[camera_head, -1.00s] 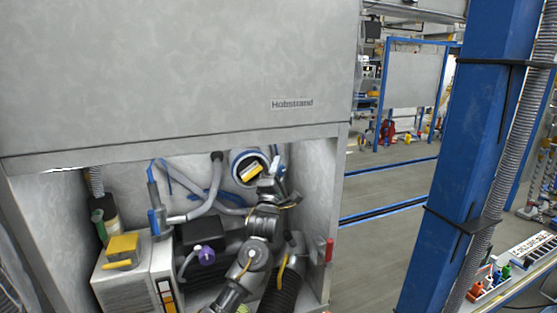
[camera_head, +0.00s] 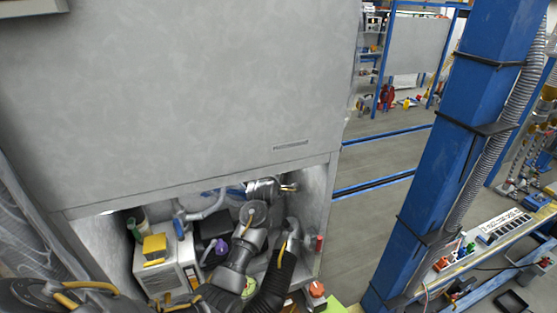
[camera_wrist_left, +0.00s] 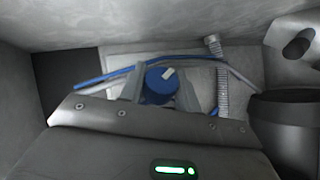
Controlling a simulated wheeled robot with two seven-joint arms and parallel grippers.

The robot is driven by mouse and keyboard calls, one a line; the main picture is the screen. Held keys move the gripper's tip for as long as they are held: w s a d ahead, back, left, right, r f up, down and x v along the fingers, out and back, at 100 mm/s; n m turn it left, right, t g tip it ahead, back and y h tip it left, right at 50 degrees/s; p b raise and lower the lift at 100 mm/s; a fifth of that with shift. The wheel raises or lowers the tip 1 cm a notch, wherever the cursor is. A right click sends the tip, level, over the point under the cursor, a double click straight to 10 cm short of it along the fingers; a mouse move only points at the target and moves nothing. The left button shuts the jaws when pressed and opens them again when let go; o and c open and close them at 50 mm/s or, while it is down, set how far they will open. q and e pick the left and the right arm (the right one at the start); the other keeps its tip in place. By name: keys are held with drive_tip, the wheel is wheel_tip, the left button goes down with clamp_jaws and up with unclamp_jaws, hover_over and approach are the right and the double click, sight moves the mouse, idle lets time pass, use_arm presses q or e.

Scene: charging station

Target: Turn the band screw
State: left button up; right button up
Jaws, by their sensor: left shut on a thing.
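A round blue part (camera_wrist_left: 160,86) with a pale raised tab sits against the back wall of the cabinet recess in the left wrist view. I take it to be the band screw. My left gripper (camera_wrist_left: 161,90) has one finger on each side of it and is shut on it. Where the fingertips touch is partly hidden. In the head view my left arm reaches into the recess, and its wrist (camera_head: 264,190) hides the blue part and the fingers. My right gripper is not in view.
The grey cabinet (camera_head: 190,90) overhangs the recess. Inside are a white box (camera_head: 165,272) with a yellow block, grey pipes (camera_head: 207,210) and a purple knob (camera_head: 222,247). A black hose (camera_head: 280,275) stands close right of my arm. A blue post (camera_head: 455,150) stands farther right.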

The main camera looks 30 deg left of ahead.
use_arm(q)
drive_tip(key=shift+d+r+g+p, duration=0.15)
drive_tip(key=shift+g+p, duration=0.35)
drive_tip(key=shift+g, duration=0.3)
drive_tip(key=shift+f+m+g, duration=0.2)
drive_tip(key=shift+m+g, duration=0.4)
drive_tip(key=shift+g, duration=0.7)
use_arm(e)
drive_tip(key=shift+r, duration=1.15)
use_arm(q)
drive_tip(key=o, duration=1)
drive_tip(key=shift+c, duration=0.2)
